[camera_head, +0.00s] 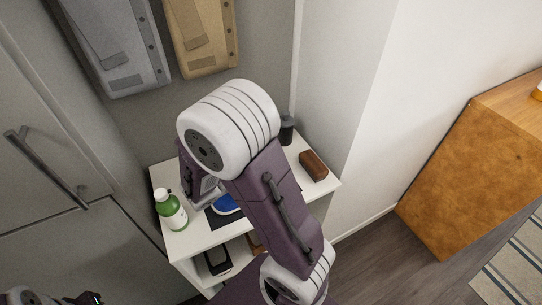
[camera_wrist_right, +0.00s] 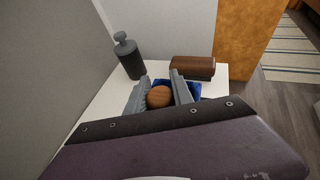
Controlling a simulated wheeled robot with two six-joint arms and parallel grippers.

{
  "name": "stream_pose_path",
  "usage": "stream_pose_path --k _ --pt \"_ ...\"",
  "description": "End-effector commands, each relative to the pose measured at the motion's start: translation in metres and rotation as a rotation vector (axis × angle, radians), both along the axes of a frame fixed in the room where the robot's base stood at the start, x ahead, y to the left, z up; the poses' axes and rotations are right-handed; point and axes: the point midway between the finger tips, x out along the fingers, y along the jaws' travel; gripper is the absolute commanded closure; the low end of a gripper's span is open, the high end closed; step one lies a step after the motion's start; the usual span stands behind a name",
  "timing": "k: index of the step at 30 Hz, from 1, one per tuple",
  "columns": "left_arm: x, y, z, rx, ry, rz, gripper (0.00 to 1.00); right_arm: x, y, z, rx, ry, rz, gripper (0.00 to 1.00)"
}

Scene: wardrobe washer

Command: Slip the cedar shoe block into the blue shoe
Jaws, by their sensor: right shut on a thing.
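The cedar shoe block (camera_wrist_right: 160,97) is a rounded brown wooden piece between the fingers of my right gripper (camera_wrist_right: 159,79), which is shut on it. The blue shoe (camera_head: 226,204) sits on a dark mat on the white shelf top, partly hidden by my right arm. In the right wrist view the blue shoe (camera_wrist_right: 193,88) shows just beyond the block and fingers. I cannot tell whether the block touches the shoe or is partly inside it. My left gripper (camera_head: 88,298) is only partly visible at the bottom left, away from the shelf; its jaws are unclear.
A green bottle with a white cap (camera_head: 171,211) stands at the shelf top's left front. A dark bottle (camera_wrist_right: 128,57) and a brown brush (camera_head: 313,165) are at the back and right. A black item (camera_head: 216,262) lies on the lower shelf. Walls close in behind.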

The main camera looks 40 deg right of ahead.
Motion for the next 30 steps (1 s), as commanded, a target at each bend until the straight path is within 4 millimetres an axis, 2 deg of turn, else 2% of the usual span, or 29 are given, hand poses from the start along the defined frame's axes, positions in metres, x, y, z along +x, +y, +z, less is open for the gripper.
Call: stream_pose_path --k 6,7,9,20,23,30 --pt "0.000 0.000 -0.006 0.000 0.000 0.000 0.64 0.000 0.000 -0.007 0.000 0.001 0.000 1.00" --pt "0.000 0.000 -0.004 0.000 0.000 0.000 0.64 0.000 0.000 -0.005 0.000 0.001 0.000 0.64" --pt "0.000 0.000 -0.004 0.000 0.000 0.000 0.64 0.000 0.000 -0.005 0.000 0.000 0.000 0.47" --pt "0.000 0.000 -0.003 0.000 0.000 0.000 0.64 0.000 0.003 -0.003 0.000 0.000 0.001 0.47" --pt "0.000 0.000 0.002 0.000 0.000 0.000 0.64 0.000 0.014 0.002 0.001 -0.001 0.005 0.47" --pt "0.000 0.000 0.014 0.000 0.000 0.000 0.64 -0.004 0.057 0.021 0.000 -0.001 0.006 0.47"
